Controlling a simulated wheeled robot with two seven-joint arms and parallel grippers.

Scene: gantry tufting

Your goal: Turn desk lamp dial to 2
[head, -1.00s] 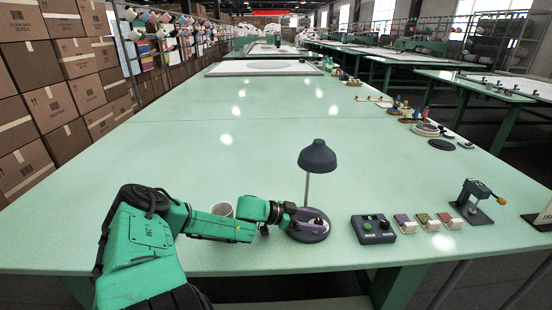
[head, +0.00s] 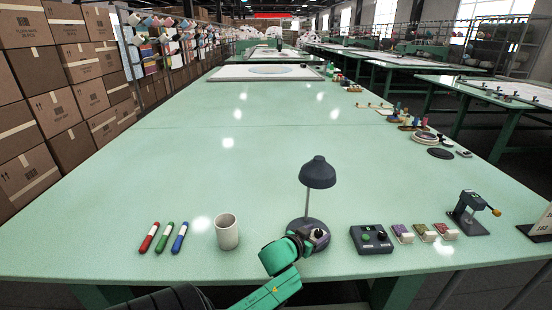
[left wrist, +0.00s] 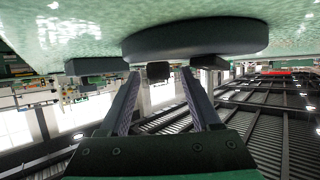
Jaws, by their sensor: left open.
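The desk lamp (head: 317,173) stands upright near the table's front edge, with a dark shade, a thin stem and a round dark base (head: 312,246). A small dial (head: 319,234) shows on the base's front right; its number cannot be read. My left gripper (head: 305,239) is at the base, close to the dial and partly covering the base. In the left wrist view the fingers (left wrist: 160,76) are spread open. A dark knob-like block (left wrist: 158,70) shows between the fingertips, below the base's rim (left wrist: 195,40); I cannot tell whether they touch it. My right gripper is not in view.
A control box (head: 372,238) with a green button stands right of the lamp, then several small coloured blocks (head: 424,232) and a clamp-like tool (head: 470,212). A white cup (head: 227,231) and red, green and blue markers (head: 165,238) are left.

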